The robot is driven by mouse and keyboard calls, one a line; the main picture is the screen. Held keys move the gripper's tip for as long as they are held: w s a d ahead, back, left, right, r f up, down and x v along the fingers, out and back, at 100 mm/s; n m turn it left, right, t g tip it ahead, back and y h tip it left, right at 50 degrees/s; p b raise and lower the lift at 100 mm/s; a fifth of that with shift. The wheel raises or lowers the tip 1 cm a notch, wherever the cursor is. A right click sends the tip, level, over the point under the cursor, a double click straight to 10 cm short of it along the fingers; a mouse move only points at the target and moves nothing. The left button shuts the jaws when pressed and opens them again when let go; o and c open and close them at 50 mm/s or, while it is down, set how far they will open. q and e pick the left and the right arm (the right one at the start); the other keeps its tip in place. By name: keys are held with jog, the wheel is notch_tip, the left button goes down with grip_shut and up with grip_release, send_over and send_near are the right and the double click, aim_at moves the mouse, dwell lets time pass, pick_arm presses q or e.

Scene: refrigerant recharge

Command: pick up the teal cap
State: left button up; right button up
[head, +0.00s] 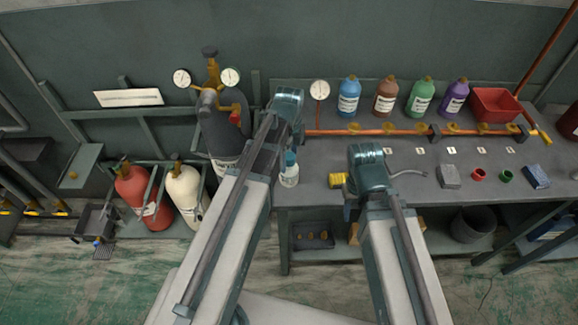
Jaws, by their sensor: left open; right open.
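The teal cap (290,157) appears to sit on top of a small white bottle (289,176), upright near the left end of the grey bench. My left gripper (298,130) is above and behind the cap, apart from it as far as I can see; my wrist hides most of its fingers. My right gripper (349,206) is low over the bench's front part, to the right of the bottle. It is open, and its fingers are mostly hidden under my wrist. I see nothing held in either gripper.
A yellow ribbed piece (338,180) lies just left of my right wrist. A copper pipe (375,132) runs along the bench's back, before blue, brown, green and purple bottles (349,98). A dark gas cylinder (222,135) with gauges stands left. A grey block (449,177) lies right.

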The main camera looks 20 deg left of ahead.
pick_arm(q)
jog(key=c, duration=1.2)
jog(key=shift+o, duration=0.2)
jog(key=shift+r, duration=0.15)
notch_tip(320, 180, up, 18)
jog(key=p, duration=1.8)
